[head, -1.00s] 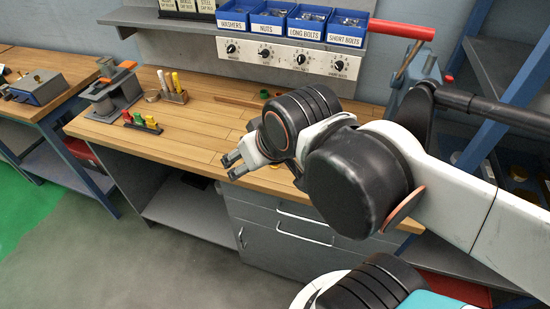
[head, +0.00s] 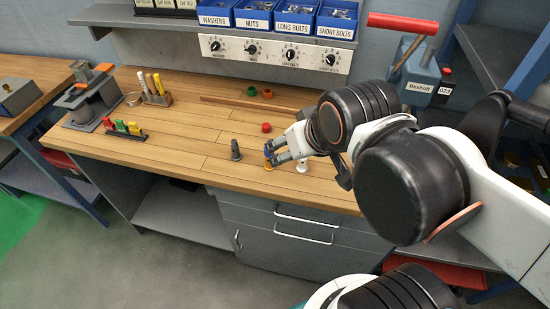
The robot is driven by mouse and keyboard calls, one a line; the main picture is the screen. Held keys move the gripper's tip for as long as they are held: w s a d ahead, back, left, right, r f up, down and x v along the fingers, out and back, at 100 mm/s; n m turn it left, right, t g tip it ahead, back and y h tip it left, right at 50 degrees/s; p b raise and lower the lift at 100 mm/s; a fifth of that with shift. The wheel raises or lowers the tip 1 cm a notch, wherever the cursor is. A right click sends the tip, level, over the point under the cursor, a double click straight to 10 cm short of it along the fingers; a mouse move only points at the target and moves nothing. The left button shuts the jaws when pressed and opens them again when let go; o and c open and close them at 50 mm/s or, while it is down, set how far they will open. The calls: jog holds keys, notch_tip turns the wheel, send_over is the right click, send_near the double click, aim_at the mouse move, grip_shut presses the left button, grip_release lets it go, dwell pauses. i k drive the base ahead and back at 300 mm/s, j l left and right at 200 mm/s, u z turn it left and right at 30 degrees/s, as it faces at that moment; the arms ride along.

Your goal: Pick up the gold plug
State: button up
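My gripper (head: 270,154) reaches in from the right, low over the wooden bench top. Its two fingertips look apart, with a gap between them. A small gold piece (head: 268,168), which looks like the gold plug, stands on the bench just below the fingertips. The fingers partly cover it, and I cannot tell whether they touch it. A bit of blue (head: 267,149) shows at the upper fingertip; what it belongs to is unclear.
A dark grey plug (head: 235,150) stands left of my gripper, a white one (head: 302,166) to the right and a red one (head: 266,127) behind. Green (head: 251,91) and orange-brown (head: 267,92) pieces stand farther back. The bench's left middle (head: 185,140) is clear.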

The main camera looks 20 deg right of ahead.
aim_at(267, 167)
jog(key=k+j+z, duration=0.3)
jog(key=j, duration=0.2)
jog(key=k+j+z, duration=0.3)
jog(key=k+j, duration=0.05)
jog(key=j, duration=0.1)
